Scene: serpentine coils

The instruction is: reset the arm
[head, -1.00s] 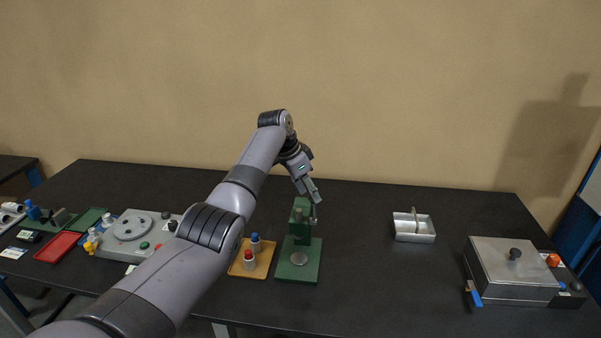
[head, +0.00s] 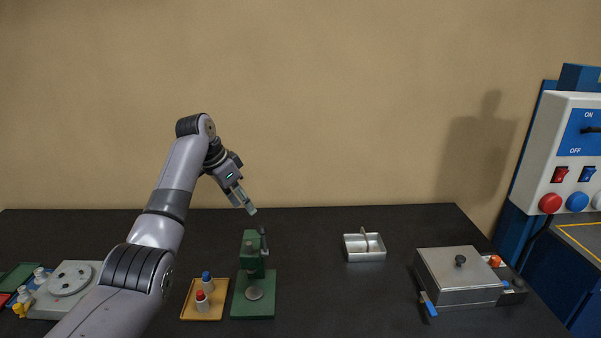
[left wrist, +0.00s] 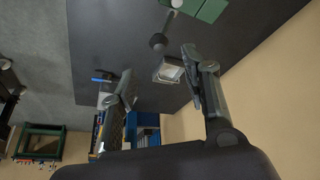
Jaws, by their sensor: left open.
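My left arm rises from the lower left of the head view. Its left gripper (head: 247,205) hangs above and just behind the green press (head: 253,280), apart from it, with nothing between the fingers. In the left wrist view the two fingers (left wrist: 160,85) stand apart and empty. Beyond them that view shows the metal tray (left wrist: 169,70), the dark table and a lever with a dark round knob. My right gripper is in neither view.
A yellow tray (head: 203,313) with a red-capped and a blue-capped bottle stands left of the press. A metal tray (head: 364,256) and a lidded steel box (head: 458,276) stand to the right. A control panel (head: 566,150) is at the far right. The table between press and metal tray is clear.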

